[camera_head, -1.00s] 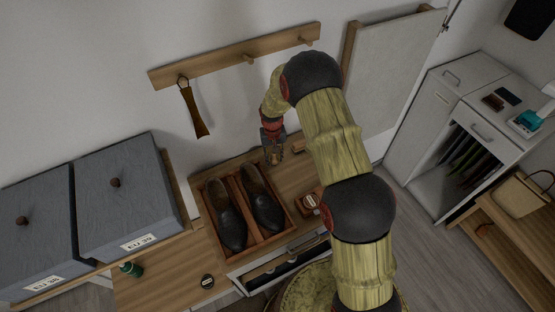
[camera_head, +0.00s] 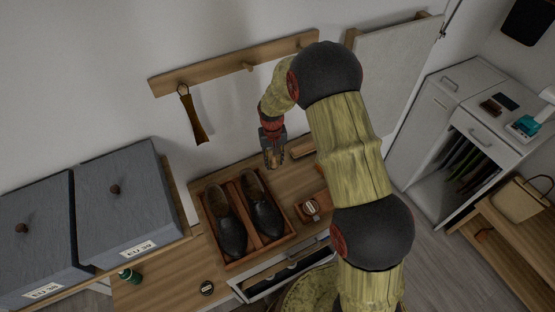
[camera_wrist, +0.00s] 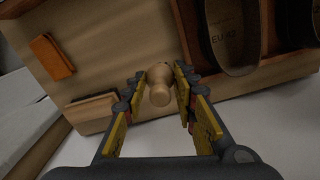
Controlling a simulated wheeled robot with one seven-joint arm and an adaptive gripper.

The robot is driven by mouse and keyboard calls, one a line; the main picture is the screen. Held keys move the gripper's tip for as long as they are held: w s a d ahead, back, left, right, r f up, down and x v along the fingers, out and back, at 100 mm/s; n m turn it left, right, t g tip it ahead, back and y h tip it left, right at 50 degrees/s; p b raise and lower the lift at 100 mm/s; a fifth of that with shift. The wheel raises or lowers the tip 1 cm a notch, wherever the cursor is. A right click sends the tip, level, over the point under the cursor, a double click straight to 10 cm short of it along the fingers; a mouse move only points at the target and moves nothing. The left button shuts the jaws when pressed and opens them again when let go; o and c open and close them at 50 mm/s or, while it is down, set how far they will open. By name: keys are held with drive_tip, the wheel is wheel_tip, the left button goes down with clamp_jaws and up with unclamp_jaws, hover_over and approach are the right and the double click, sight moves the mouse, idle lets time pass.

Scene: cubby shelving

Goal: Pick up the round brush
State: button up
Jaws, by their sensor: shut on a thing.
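The round brush (camera_wrist: 160,82) shows in the wrist view as a pale turned wooden piece with a rounded end, between my fingers. My gripper (camera_wrist: 158,95) is shut on it, with a yellow-padded finger on each side. The brush's far end is hidden, so I cannot tell its bristles. In the head view my gripper (camera_head: 273,158) points down over the back of the wooden bench top, just behind the shoe tray (camera_head: 282,243).
Two dark shoes lie in the tray. A shoehorn (camera_head: 194,118) hangs from the wall rail. Grey boxes (camera_head: 125,200) stand left.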

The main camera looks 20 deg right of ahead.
drive_tip(key=s+a+r, duration=0.1)
drive_tip(key=s+r, duration=0.4)
drive_tip(key=s, duration=0.5)
drive_tip(key=shift+a+r, duration=0.2)
drive_tip(key=shift+a, duration=0.1)
drive_tip(key=shift+s, duration=0.15)
idle(0.4)
